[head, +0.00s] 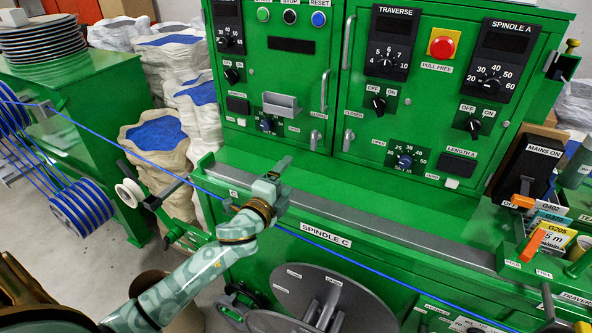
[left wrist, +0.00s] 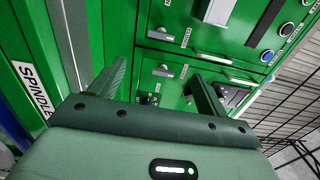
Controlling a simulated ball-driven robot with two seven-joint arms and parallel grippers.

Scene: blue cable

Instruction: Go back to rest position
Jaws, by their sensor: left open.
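My left gripper (head: 274,176) is over the front ledge of the green machine, near the left end of the grey rail (head: 380,226). In the left wrist view its two fingers (left wrist: 158,82) are spread wide with nothing between them. The blue cable (head: 125,152) runs from the left, passes by my left wrist and continues (head: 370,272) along the machine front to the lower right. I cannot tell whether the arm touches it. My right gripper is in neither view.
The green control panel (head: 290,75) rises behind the gripper, with knobs and handles. Blue cable spools (head: 82,208) and a white pulley (head: 130,192) stand at left. Sacks (head: 157,143) are behind them. A large grey disc (head: 335,298) is below the ledge. Orange-handled levers (head: 532,243) stand at right.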

